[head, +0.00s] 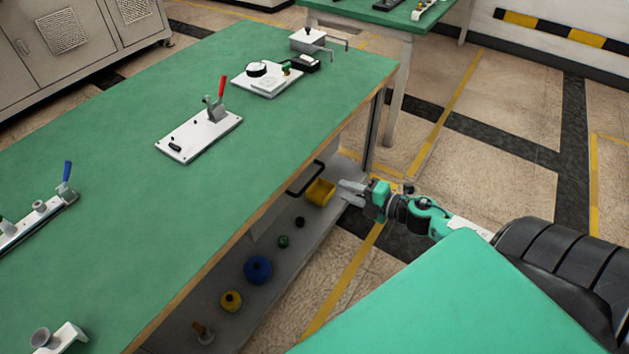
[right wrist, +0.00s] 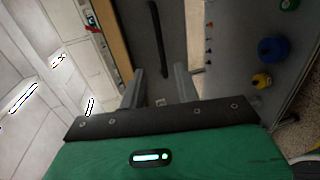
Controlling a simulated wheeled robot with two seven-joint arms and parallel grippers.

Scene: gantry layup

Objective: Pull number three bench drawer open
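A black bar handle (head: 305,179) sticks out below the front edge of the green-topped bench (head: 190,75), near its far right end. In the right wrist view the handle (right wrist: 157,45) runs lengthwise on a dark grey front panel (right wrist: 176,25). No drawer number is readable, and the bench top hides most of the front in the head view. My right gripper (head: 342,191) is open and empty, pointing at the handle and still apart from it. In the wrist view the handle lies ahead, between the two fingers (right wrist: 160,72). My left gripper is out of view.
Fixtures, including a red-handled clamp (head: 215,100), stand on the bench top. Floor right of the bench is open.

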